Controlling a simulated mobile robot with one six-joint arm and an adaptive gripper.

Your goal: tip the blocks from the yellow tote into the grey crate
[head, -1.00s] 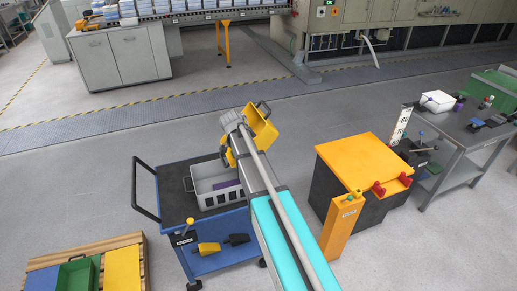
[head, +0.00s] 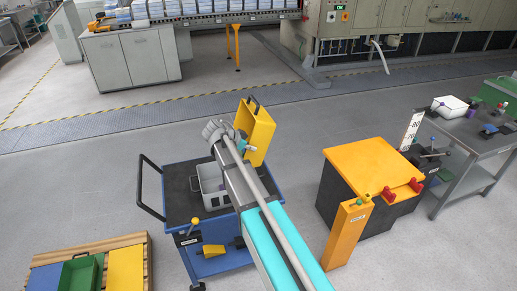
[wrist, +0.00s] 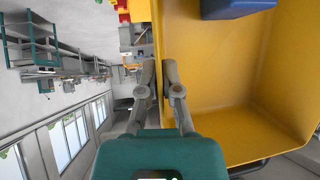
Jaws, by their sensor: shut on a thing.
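The yellow tote (head: 258,130) is held up above the far right side of the blue cart, steeply tilted, with its open side facing left in the head view. In the wrist view the tote's inside (wrist: 220,80) fills the right side, with a blue block (wrist: 237,8) in it at the top edge. My gripper (wrist: 158,72) is shut on the tote's rim. In the head view my arm hides most of the grip. The grey crate (head: 205,202) stands on the blue cart, left of and below the tote. My arm covers its right part, so its contents barely show.
The blue cart (head: 176,200) has a dark top and a handle (head: 150,187) at left. An orange-topped cabinet (head: 370,165) and an orange post (head: 346,235) stand to the right. A pallet with coloured bins (head: 80,272) lies front left. The floor behind the cart is clear.

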